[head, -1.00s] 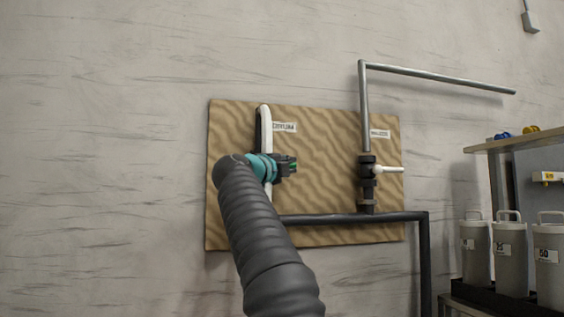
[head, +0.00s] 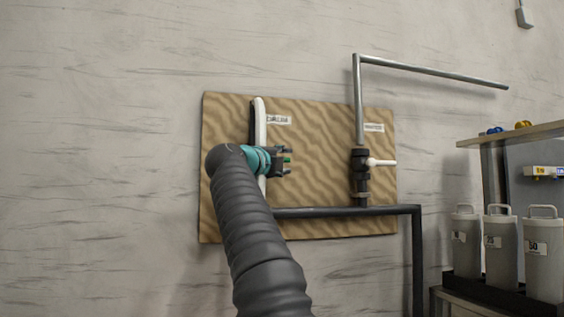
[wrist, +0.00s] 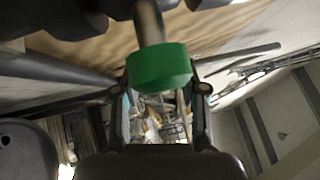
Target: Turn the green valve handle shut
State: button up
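The green valve handle (head: 287,160) shows as a small patch between the fingers of my gripper (head: 286,161) at the left valve on the tan board. In the wrist view it is a thick green grip (wrist: 160,66) on a grey-brown stem. The fingers of my gripper (wrist: 164,92) stand apart on either side of the grip. My gripper is open; I cannot tell whether either finger touches the grip. My arm and wrist hide the left valve's body and most of the handle in the head view.
A white-handled valve (head: 380,162) sits on the right pipe. A dark pipe (head: 345,211) crosses the lower board (head: 225,215). A white vertical pipe (head: 260,122) stands behind my wrist. Grey canisters (head: 500,245) stand on a shelf at right. The wall at left is clear.

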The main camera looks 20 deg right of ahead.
jog(key=shift+a, duration=0.1)
jog(key=shift+s+a, duration=0.35)
jog(key=shift+a, duration=0.05)
jog(key=v, duration=1.1)
